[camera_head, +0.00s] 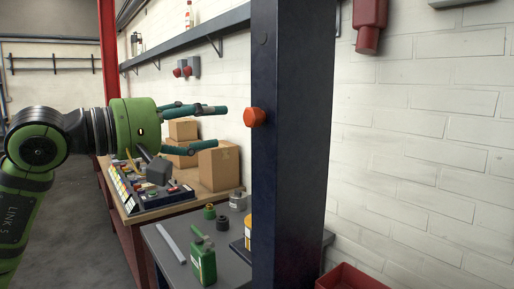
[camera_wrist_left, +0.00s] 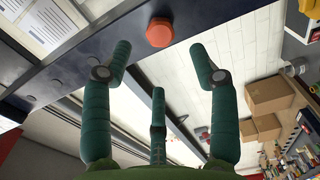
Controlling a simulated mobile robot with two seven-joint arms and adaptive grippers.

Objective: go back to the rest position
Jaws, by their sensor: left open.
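My left gripper (camera_head: 222,126) is open and empty, its fingers pointing right toward a dark blue post (camera_head: 291,170). An orange-red hexagonal knob (camera_head: 256,117) sits on the near left side of the post. The fingertips are a little short of the knob, with a gap between them. In the left wrist view, the spread green fingers (camera_wrist_left: 160,60) frame the white brick wall, and the orange knob (camera_wrist_left: 160,33) shows beyond the fingertips. My right gripper is not in view.
A bench (camera_head: 152,208) with cardboard boxes (camera_head: 218,168) and a small panel lies behind and below my gripper. A grey table (camera_head: 222,266) holds a green bottle (camera_head: 203,262) and several small parts. A red bin (camera_head: 347,278) stands right of the post. Open floor lies at left.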

